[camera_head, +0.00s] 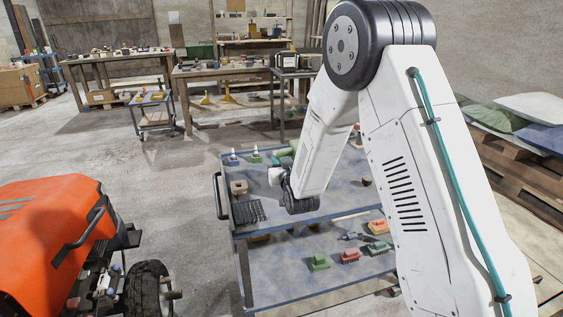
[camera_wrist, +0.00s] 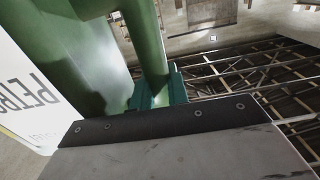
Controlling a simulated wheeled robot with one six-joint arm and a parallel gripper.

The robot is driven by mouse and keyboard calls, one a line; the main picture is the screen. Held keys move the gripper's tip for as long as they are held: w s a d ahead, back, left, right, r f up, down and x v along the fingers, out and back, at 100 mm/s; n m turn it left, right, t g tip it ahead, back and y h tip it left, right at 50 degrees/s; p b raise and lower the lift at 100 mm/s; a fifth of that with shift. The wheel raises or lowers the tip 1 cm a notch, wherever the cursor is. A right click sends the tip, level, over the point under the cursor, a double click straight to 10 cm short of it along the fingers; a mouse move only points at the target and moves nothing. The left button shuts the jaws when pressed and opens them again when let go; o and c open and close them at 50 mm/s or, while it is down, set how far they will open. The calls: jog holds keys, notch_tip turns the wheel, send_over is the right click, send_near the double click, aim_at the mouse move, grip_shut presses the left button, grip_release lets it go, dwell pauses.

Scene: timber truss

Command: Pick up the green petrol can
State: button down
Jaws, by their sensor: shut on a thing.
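The green petrol can (camera_wrist: 85,55) is very close in the wrist view and fills its upper left. A white label with dark lettering that begins "PET" shows on its side. A round green bar (camera_wrist: 148,40), which looks like its handle, runs down to my gripper (camera_wrist: 160,103). My gripper is shut on the can, seemingly at this bar; the exact contact is partly hidden behind the near dark-edged finger. In the head view my arm covers most of the gripper area, and I cannot clearly make out the can there.
A blue two-level cart (camera_head: 290,232) stands below my arm with small tools and coloured items on both shelves. An orange tractor (camera_head: 48,235) is at left. Workbenches (camera_head: 225,70) line the back, and stacked sacks on pallets (camera_head: 530,125) are at right. Open concrete floor (camera_head: 80,150) lies between.

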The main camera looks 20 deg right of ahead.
jog(key=s+a+r, duration=0.1)
jog(key=s+a, duration=0.8)
jog(key=a, duration=0.2)
jog(key=shift+r, duration=0.3)
jog(key=shift+s+a, duration=0.15)
jog(key=shift+a, duration=0.1)
dwell(0.4)
